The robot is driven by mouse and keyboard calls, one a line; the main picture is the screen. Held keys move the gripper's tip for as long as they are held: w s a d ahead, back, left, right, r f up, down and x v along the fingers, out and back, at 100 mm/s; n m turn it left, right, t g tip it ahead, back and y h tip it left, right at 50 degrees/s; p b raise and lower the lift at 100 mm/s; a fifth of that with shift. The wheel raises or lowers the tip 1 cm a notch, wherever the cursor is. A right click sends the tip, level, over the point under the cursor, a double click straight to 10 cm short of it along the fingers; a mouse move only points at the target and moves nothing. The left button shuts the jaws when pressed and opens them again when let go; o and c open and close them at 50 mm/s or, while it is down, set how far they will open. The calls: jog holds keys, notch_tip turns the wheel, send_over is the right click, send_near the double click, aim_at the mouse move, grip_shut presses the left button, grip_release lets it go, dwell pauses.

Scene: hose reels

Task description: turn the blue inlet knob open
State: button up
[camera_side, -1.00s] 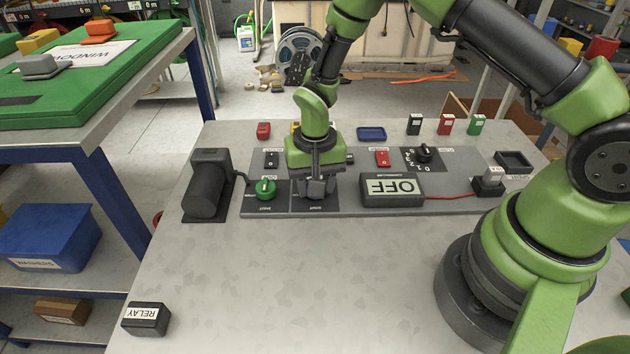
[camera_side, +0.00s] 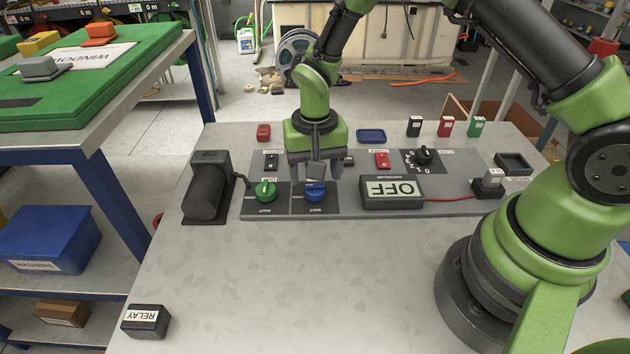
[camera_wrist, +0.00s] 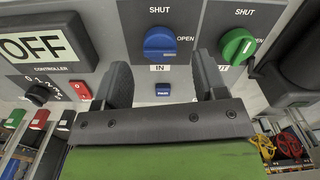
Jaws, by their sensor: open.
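The blue inlet knob (camera_side: 316,191) sits on a dark plate of the grey panel, and it shows at the top middle of the wrist view (camera_wrist: 160,42). That view shows SHUT above it, OPEN to its right and IN below. Its ridge looks to lie crosswise, roughly toward OPEN; its pointer mark is not clear. My gripper (camera_side: 316,174) is open and empty just above and behind the knob, clear of it. Its two fingers (camera_wrist: 162,76) stand apart below the knob in the wrist view.
A green knob (camera_side: 265,191) is close on the left. The controller box (camera_side: 392,191) reading OFF is on the right, with a rotary dial (camera_side: 425,155) and red switch (camera_side: 382,159) behind. A black motor-like unit (camera_side: 207,186) stands left.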

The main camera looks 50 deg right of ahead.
notch_tip(320, 180, up, 6)
jog(key=shift+r, duration=0.15)
dwell(0.3)
notch_tip(320, 180, up, 9)
jog(key=t, duration=0.2)
send_over(315, 185)
jog(key=s, duration=0.3)
jog(key=s+r+n+t+y, duration=0.1)
jog(key=s+r+t, duration=0.1)
jog(key=s+r, duration=0.3)
jog(key=s+d+r+n+t+y, duration=0.1)
jog(key=s+r, duration=0.4)
jog(key=s, duration=0.5)
jog(key=shift+s+r+n+t, duration=0.2)
jog(key=shift+s+n+t, duration=0.25)
jog(key=shift+t, duration=0.65)
jog(key=shift+w, duration=0.1)
